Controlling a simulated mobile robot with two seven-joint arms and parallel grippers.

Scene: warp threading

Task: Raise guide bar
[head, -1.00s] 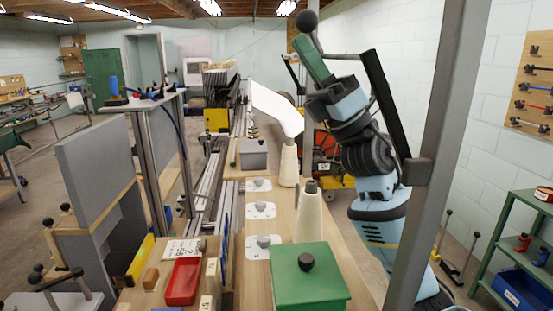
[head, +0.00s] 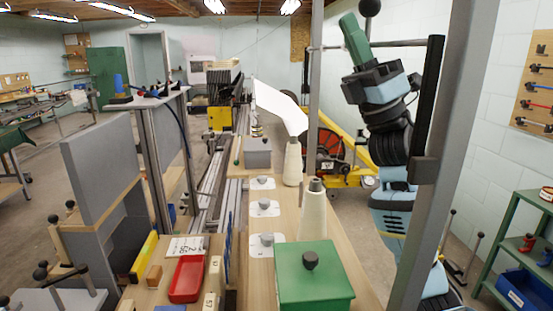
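The guide bar (head: 404,43) is a thin grey rod running across the upper right. At its right end it meets the top of a dark, nearly upright lever (head: 428,95) by the grey post. A black ball knob (head: 370,7) stands above the rod. My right gripper (head: 350,28), with green fingers on a dark body, is at the rod just below and left of the knob. Its fingers overlap in this view, so I cannot tell whether they are shut on the handle. The knob's stem is mostly hidden. My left gripper is not in view.
A grey post (head: 446,150) rises close beside my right arm. Below are a green box (head: 313,283), thread cones (head: 312,212), a white sheet (head: 279,108) and a red tray (head: 187,278). A green shelf (head: 530,225) stands at the right.

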